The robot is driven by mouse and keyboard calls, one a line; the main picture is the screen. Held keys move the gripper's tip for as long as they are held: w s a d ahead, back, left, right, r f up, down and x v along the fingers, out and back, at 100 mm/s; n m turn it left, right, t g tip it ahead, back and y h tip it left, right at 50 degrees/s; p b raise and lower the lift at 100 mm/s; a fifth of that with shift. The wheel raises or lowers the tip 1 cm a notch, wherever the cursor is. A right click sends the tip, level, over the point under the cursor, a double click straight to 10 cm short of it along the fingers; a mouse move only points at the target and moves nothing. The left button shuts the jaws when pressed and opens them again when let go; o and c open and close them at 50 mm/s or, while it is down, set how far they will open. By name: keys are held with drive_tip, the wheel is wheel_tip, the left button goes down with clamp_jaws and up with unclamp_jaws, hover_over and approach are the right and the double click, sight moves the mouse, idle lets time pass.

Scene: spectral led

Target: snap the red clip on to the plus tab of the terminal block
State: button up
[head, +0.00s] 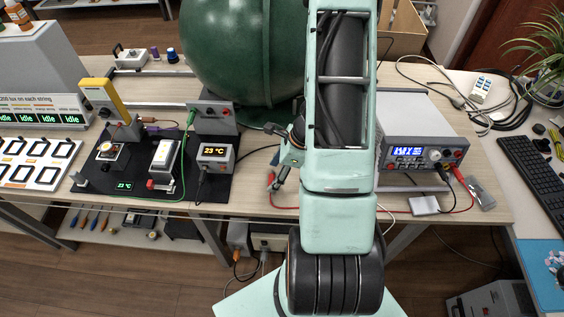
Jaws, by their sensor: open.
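My gripper (280,178) is near the middle of the bench, left of my forearm, and points down. It is small here and partly hidden by my arm; its fingers are open. A small red piece, seemingly the red clip (271,179), is beside the fingertips on the left; I cannot tell whether they touch. A red lead runs from it along the bench front behind my arm. I cannot clearly make out the terminal block or its plus tab; a small red-marked part (151,184) is at the foot of a white upright device on the black mat (128,191).
The power supply (425,150), with a lit blue display and red and black leads, is to the right. A display box (214,155) reads 23 °C. A large green sphere (240,50) stands behind. A green cable crosses the mat. Bare bench (248,190) lies between mat and gripper.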

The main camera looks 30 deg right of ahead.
drive_tip(key=v, duration=1.1)
